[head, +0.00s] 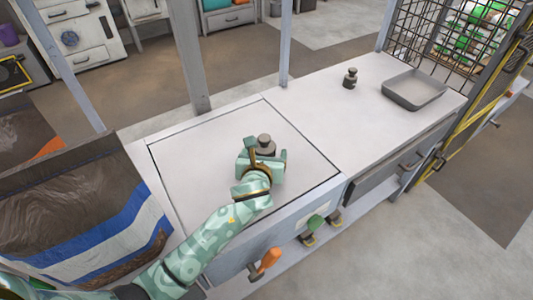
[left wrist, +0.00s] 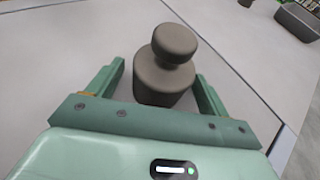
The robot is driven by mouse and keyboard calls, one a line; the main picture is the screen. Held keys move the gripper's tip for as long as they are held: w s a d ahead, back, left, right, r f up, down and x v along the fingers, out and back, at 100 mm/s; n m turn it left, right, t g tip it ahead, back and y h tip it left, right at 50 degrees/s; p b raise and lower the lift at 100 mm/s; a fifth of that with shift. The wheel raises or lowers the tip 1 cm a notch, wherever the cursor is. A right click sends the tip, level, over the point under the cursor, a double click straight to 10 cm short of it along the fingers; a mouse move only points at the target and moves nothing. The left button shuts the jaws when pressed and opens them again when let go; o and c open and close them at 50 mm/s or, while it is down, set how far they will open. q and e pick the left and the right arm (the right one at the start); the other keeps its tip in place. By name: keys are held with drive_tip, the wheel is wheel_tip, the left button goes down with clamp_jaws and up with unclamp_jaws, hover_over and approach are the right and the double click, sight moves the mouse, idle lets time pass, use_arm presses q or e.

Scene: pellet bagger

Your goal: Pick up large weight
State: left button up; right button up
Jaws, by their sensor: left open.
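The large weight (head: 266,144) is a dark grey-brown cylinder with a narrow neck and a round knob. It stands upright on the square white plate (head: 200,165) set in the bench. My left gripper (head: 266,160) is open, with its green fingers reaching to either side of the weight. In the left wrist view the weight (left wrist: 167,70) stands between the open fingers (left wrist: 160,85), with a visible gap on the right; contact on the left cannot be told. A smaller dark weight (head: 350,78) stands further back on the bench. My right gripper is not in view.
A grey tray (head: 413,90) sits at the bench's right end, beside a wire mesh guard (head: 455,40). A large brown, white and blue bag (head: 80,215) stands at the left. Upright posts (head: 188,55) rise along the back edge. The bench between plate and tray is mostly clear.

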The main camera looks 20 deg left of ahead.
use_arm(q)
drive_tip(key=shift+w+f, duration=0.2)
drive_tip(key=shift+w, duration=0.1)
drive_tip(key=shift+s+a+r, duration=0.1)
drive_tip(key=shift+r, duration=0.1)
clamp_jaws()
drive_tip(key=shift+r, duration=0.1)
drive_tip(key=shift+r, duration=0.15)
